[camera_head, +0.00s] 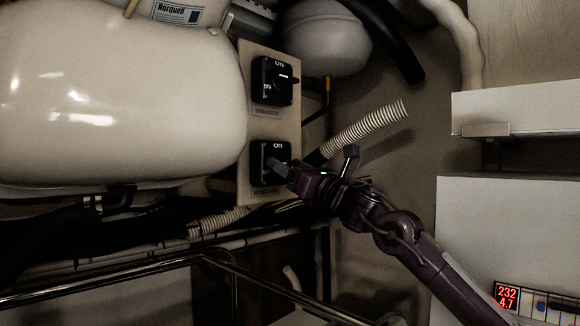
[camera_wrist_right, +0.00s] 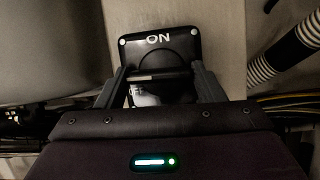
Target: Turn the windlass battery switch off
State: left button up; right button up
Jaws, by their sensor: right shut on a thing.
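Two black rotary battery switches are mounted one above the other on a pale panel (camera_head: 245,185) in the head view. The lower switch (camera_head: 262,151) has "ON" at its top, and the small label under it is too dark to read surely. My right gripper (camera_head: 281,168) is at this lower switch. In the right wrist view its fingers (camera_wrist_right: 160,84) are closed against the two ends of the switch's knob (camera_wrist_right: 158,75), whose bar lies crosswise in the picture. "ON" shows above the knob and part of "OFF" below it. My left gripper is not in view.
The upper switch (camera_head: 272,80) is free of my gripper. A large cream tank (camera_head: 120,90) bulges close on the left. A ribbed hose (camera_head: 365,132) passes right of the panel, and pipes run below. A red-digit display (camera_head: 507,296) is at lower right.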

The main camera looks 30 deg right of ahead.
aim_at(289, 76)
jog(key=shift+w+f+n+y, duration=0.15)
jog(key=shift+n+y, duration=0.15)
jog(key=shift+n, duration=0.3)
jog(key=o, duration=1)
jog(key=shift+r, duration=0.2)
notch_tip(289, 76, up, 20)
jog(key=p, duration=0.3)
jog(key=shift+f, duration=0.15)
